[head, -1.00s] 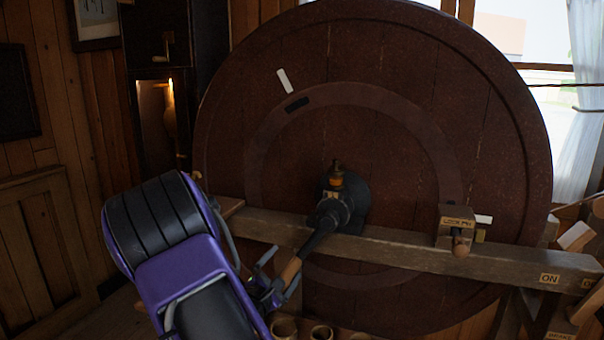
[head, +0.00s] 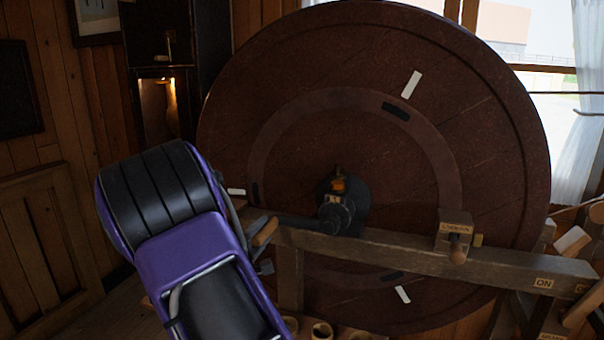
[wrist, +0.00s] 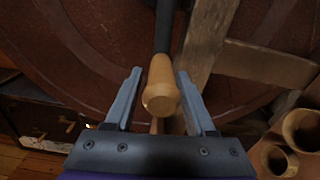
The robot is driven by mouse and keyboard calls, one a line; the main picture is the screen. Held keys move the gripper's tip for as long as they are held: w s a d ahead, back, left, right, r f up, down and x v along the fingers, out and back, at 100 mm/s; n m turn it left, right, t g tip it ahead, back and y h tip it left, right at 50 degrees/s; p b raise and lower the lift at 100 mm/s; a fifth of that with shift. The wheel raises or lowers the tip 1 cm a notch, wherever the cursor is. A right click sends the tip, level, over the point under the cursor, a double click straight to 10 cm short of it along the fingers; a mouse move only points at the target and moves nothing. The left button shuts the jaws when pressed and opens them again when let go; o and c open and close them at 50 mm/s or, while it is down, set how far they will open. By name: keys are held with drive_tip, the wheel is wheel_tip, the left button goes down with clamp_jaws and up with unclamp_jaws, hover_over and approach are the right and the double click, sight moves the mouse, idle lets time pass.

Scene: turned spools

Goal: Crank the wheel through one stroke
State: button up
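A big dark red-brown wheel (head: 300,60) stands upright and fills the middle of the head view, with white marks near its ring. At its hub a dark crank arm (head: 292,221) points left and ends in a wooden handle (head: 266,231). In the wrist view the wooden handle (wrist: 160,85) lies between the two grey fingers of my gripper (wrist: 160,72), its end facing the camera. Narrow gaps show on both sides of the handle, so the fingers straddle it without visibly pinching. My purple arm partly hides the gripper in the head view.
A wooden beam (head: 400,254) crosses in front of the wheel, bearing a block with a wooden peg (head: 457,240) and an ON label (head: 543,283). Wooden pots (wrist: 300,130) stand at the wrist view's lower right. A lit dark cabinet (head: 158,105) is behind left.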

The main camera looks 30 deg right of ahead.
wheel_tip(320, 180, up, 2)
drive_tip(key=shift+d+r+m+p, duration=0.1)
drive_tip(key=shift+m+p, duration=0.45)
drive_tip(key=shift+m, duration=0.15)
drive_tip(key=shift+m+b, duration=0.3)
drive_tip(key=shift+b, duration=0.5)
drive_tip(key=r+m+b, duration=0.1)
drive_tip(key=b, duration=0.1)
drive_tip(key=r+m+b, duration=0.1)
drive_tip(key=r+b, duration=0.1)
drive_tip(key=s+d+r+m+b, duration=0.1)
drive_tip(key=b, duration=0.1)
drive_tip(key=shift+r+m+b, duration=0.25)
drive_tip(key=shift+m+b, duration=0.05)
drive_tip(key=s+d+r+m, duration=0.5)
drive_tip(key=s+r+m, duration=0.2)
drive_tip(key=r+m, duration=0.2)
drive_tip(key=shift+s+d+m, duration=0.25)
drive_tip(key=shift+d+m, duration=0.1)
drive_tip(key=shift+m, duration=0.05)
drive_tip(key=shift+w+a+f, duration=0.1)
drive_tip(key=shift+w+a, duration=0.1)
drive_tip(key=shift+a, duration=0.15)
drive_tip(key=v, duration=1)
drive_tip(key=shift+s, duration=0.55)
